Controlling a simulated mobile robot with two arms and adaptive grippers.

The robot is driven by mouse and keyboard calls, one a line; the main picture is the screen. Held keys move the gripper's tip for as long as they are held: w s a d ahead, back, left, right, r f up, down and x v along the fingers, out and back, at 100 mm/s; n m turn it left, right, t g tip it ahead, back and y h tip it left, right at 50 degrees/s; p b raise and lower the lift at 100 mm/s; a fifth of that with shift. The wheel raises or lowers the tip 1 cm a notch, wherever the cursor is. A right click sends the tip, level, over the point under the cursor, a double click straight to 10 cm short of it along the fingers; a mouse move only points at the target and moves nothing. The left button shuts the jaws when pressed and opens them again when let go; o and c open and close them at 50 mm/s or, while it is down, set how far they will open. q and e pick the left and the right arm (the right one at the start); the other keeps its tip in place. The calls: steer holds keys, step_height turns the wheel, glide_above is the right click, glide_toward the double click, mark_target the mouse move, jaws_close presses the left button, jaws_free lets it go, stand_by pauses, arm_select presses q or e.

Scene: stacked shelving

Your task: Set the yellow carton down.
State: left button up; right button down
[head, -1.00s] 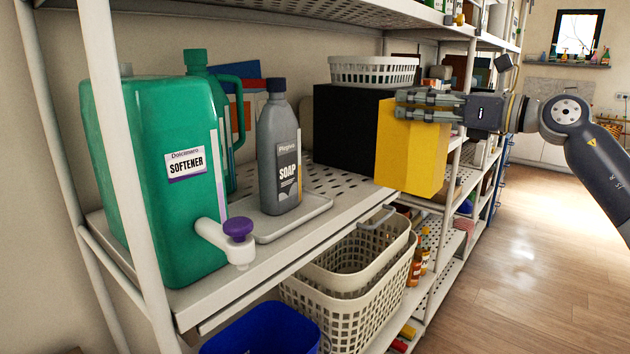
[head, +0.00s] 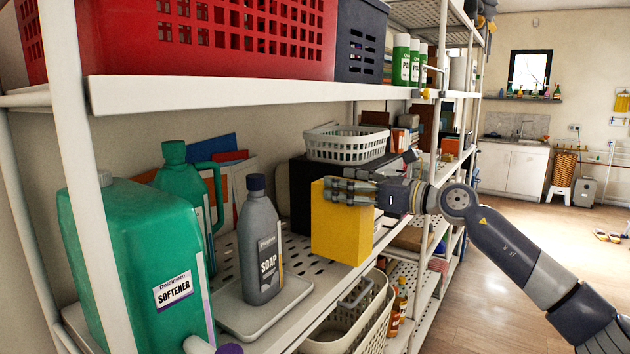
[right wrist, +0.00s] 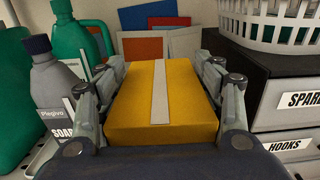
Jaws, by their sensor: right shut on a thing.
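The yellow carton (head: 342,232) is upright at the front part of the middle shelf, between the grey soap bottle (head: 260,240) and the black drawer box (head: 300,195). My right gripper (head: 350,192) is shut on its upper part, coming in from the right. In the right wrist view the carton (right wrist: 180,110), with a pale strip along it, sits between the two pairs of fingers. I cannot tell whether its base touches the perforated shelf (head: 288,250). My left gripper is not in view.
The soap bottle stands on a pale tray (head: 245,318) left of the carton. Green softener containers (head: 135,260) stand further left. A white basket (head: 345,146) sits on the drawer box. A shelf with a red crate (head: 210,40) is above; a beige basket (head: 345,330) is below.

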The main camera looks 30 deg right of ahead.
mark_target(321, 180)
steer(key=p+x, duration=0.4)
steer(key=x, duration=0.3)
steer(key=shift+w+f, duration=0.1)
steer(key=shift+w, duration=0.2)
step_height(321, 180, down, 4)
steer(key=shift+w+r+p, duration=0.1)
steer(key=shift+w+p, duration=0.1)
steer(key=shift+p, duration=0.45)
steer(key=shift+c, duration=2.2)
jaws_free()
steer(key=shift+a+f, duration=0.15)
steer(key=shift+f, duration=0.05)
steer(key=shift+s, duration=0.1)
